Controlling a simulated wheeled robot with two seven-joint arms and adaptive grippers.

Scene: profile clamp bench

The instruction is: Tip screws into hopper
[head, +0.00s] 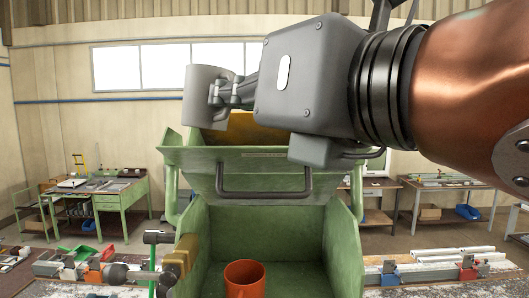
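My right gripper (222,94) comes in from the right and is shut on a grey cup (200,97). The cup is held in the air, close to upright, over the left part of the green hopper's top (230,158). A yellow-brown surface (243,130) shows in the opening behind the hopper's front edge, partly hidden by my gripper. I cannot see into the cup, and no screws can be made out. My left gripper is not in view.
An orange mug (244,280) stands in the open green compartment below the hopper's dark handle (264,194). Clamps and profiles (430,268) lie on the bench at both sides. A green workbench (105,195) stands behind on the left.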

